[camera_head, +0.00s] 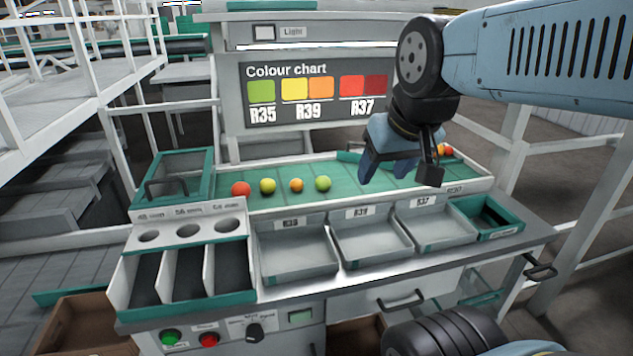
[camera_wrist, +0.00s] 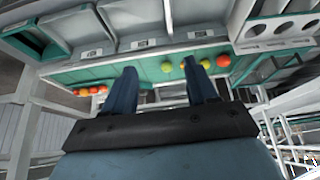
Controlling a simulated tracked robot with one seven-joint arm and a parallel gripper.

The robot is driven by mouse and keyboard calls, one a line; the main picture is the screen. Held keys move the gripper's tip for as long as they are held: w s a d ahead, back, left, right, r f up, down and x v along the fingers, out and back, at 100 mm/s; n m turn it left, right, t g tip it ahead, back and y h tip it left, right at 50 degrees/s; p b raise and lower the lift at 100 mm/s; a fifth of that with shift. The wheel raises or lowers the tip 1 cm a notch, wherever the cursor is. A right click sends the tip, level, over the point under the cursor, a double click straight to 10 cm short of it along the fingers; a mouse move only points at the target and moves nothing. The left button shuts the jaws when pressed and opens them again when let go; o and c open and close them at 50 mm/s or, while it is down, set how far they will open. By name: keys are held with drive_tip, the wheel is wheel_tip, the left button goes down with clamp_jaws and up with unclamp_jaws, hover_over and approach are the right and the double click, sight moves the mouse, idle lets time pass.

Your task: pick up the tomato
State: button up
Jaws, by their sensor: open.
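Several tomatoes lie on the green conveyor (camera_head: 350,177). In the head view a red tomato (camera_head: 240,189), a yellow-green tomato (camera_head: 267,185), an orange tomato (camera_head: 296,185) and a greener tomato (camera_head: 323,183) form a row at the left. More orange and red tomatoes (camera_head: 446,150) lie at the right end, partly behind my arm. My gripper (camera_head: 386,180) is open and empty above the belt, to the right of the row. In the wrist view its two fingers (camera_wrist: 165,85) spread apart, and the red tomato (camera_wrist: 223,61) and the greener tomato (camera_wrist: 166,67) show beyond them.
Trays marked R35 (camera_head: 297,277), R39 (camera_head: 372,258) and R37 (camera_head: 437,241) stand in front of the belt. A sizing panel with round holes (camera_head: 189,230) is at the left. A colour chart (camera_head: 317,92) stands behind. A green-rimmed bin (camera_head: 207,166) is at the belt's left end.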

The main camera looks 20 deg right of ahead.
drive_tip(key=shift+o, duration=1.3)
drive_tip(key=shift+w, duration=0.2)
drive_tip(key=shift+o, duration=1.2)
drive_tip(key=w+f, duration=0.2)
drive_tip(key=w, duration=1.4)
drive_tip(key=shift+d+g, duration=0.25)
drive_tip(key=shift+g, duration=0.05)
approach(324, 180)
drive_tip(key=shift+m+g, duration=0.3)
drive_tip(key=shift+w+x, duration=0.15)
drive_tip(key=shift+x, duration=2.55)
drive_tip(key=shift+w+x, duration=0.15)
drive_tip(key=shift+x, duration=2.6)
